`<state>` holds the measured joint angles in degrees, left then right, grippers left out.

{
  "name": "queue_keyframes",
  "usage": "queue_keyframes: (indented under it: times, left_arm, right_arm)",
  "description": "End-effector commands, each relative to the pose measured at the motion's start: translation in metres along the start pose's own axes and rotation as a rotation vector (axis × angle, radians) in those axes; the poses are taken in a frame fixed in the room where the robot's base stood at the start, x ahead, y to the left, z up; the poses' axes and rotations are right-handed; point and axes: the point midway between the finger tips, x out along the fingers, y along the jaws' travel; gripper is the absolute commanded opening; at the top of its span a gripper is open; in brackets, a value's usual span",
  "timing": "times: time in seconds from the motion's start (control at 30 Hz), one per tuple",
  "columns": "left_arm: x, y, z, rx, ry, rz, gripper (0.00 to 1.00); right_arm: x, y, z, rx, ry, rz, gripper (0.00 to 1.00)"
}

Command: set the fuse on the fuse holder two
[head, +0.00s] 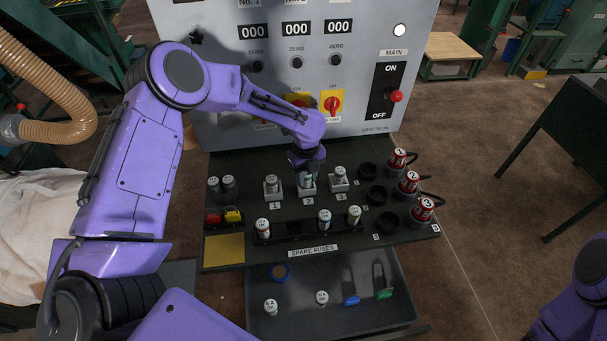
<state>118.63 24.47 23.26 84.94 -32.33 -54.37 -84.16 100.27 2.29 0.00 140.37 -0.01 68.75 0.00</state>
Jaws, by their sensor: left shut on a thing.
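My left gripper (306,172) points down over fuse holder two (307,189), the grey block by the label 2. It is shut on a small light fuse (308,179), mostly hidden by the fingers. The fuse is at the holder; I cannot tell whether it is seated or just above. Fuse holder one (272,194) and fuse holder three (339,184) stand to either side, each with a white-topped fuse upright in it. My right arm shows at the lower right edge, but its gripper is out of view.
Spare fuses (324,219) stand in the rack in front. Red numbered plugs (409,181) and black sockets (367,172) are on the right. An open drawer (330,318) below holds loose items. The control panel (230,85) rises behind.

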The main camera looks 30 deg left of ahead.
Motion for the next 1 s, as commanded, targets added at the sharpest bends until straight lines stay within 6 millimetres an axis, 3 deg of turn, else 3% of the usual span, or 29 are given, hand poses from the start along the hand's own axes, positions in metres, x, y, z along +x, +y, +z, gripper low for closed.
queue_keyframes:
  times: [0.27, 0.3, 0.33, 0.63, 0.93, 1.0]
  left_arm:
    - [0.006, 0.0, 0.0, 0.0, 0.0, 0.0, 0.0]
    - [0.006, 0.0, 0.0, 0.0, 0.0, 0.0, 0.37]
    - [0.006, 0.0, 0.0, 0.0, 0.0, 0.0, 0.41]
    - [0.003, 0.0, 0.0, 0.0, 0.0, 0.0, 0.41]
    - [-0.027, 0.0, 0.0, 0.0, 0.0, -0.001, 0.41]
    - [-0.031, 0.0, 0.0, 0.0, -0.001, -0.002, 0.41]
  right_arm:
    - [0.004, 0.0, 0.002, 0.0, 0.0, 0.0, 0.43]
    - [0.003, 0.0, 0.001, 0.0, 0.0, 0.0, 0.43]
    - [0.003, 0.0, 0.001, 0.0, 0.0, 0.0, 0.43]
    - [0.001, 0.0, 0.001, 0.0, 0.0, 0.0, 0.43]
    - [-0.017, 0.002, -0.007, 0.0, 0.0, 0.0, 0.43]
    - [-0.013, 0.001, -0.005, 0.0, 0.0, 0.0, 0.43]
